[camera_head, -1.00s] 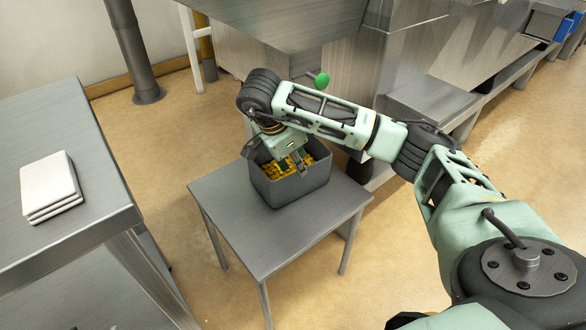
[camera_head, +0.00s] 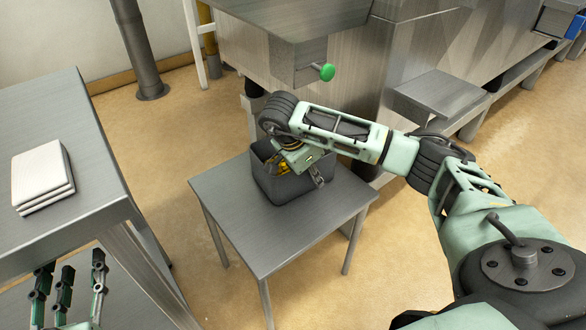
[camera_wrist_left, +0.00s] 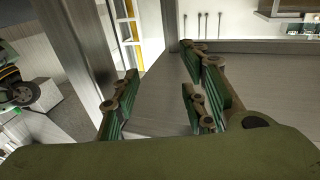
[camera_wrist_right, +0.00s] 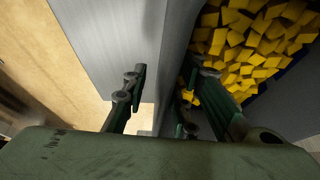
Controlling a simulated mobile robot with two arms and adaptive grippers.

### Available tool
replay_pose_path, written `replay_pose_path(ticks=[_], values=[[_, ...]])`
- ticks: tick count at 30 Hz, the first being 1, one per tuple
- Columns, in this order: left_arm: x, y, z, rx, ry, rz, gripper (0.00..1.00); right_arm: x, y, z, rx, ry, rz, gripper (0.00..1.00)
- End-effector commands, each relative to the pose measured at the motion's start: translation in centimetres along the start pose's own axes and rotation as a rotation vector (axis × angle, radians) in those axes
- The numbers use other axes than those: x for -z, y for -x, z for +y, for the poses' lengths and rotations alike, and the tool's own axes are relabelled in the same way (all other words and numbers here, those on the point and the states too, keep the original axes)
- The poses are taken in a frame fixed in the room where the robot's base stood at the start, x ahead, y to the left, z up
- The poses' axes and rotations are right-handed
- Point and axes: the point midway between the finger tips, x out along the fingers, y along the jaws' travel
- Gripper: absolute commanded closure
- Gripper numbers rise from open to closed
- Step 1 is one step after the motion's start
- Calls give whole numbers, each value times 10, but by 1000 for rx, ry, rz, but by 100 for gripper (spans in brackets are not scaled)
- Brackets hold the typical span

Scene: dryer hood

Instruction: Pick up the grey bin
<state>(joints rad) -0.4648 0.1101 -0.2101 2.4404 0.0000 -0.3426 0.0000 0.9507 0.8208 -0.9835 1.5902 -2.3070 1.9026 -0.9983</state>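The grey bin (camera_head: 285,190) stands on a small grey table (camera_head: 250,240) in the head view and holds yellow pieces (camera_head: 281,168). My right gripper (camera_head: 312,176) is at the bin's right side, partly hidden by its own wrist. In the right wrist view, my right gripper (camera_wrist_right: 163,78) is open around the bin's wall (camera_wrist_right: 176,55), one finger outside and the others inside near the yellow pieces (camera_wrist_right: 250,45). A gap shows beside the wall. My left gripper (camera_head: 70,268) is open and empty at the lower left; its spread fingers also show in the left wrist view (camera_wrist_left: 158,72).
A larger steel table (camera_head: 85,120) at the left carries a stack of white slabs (camera_head: 42,178). A steel machine with a green knob (camera_head: 327,72) stands close behind the bin. Open floor (camera_head: 330,295) lies right of the small table.

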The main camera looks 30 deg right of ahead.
Motion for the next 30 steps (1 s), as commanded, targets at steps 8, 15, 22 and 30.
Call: replay_pose_path(ticks=[8, 15, 22, 30], values=[[12, -1, 2, -3, 1, 61, 60, 1, -8, 0, 1, -1, 1, 74], [12, -1, 2, -3, 1, 59, 60, 1, -7, 0, 1, -1, 1, 85], [12, -1, 1, -3, 1, 59, 60, 1, -7, 0, 1, -1, 1, 100], [12, -1, 1, -3, 1, 59, 60, 1, -7, 0, 1, -1, 1, 100]])
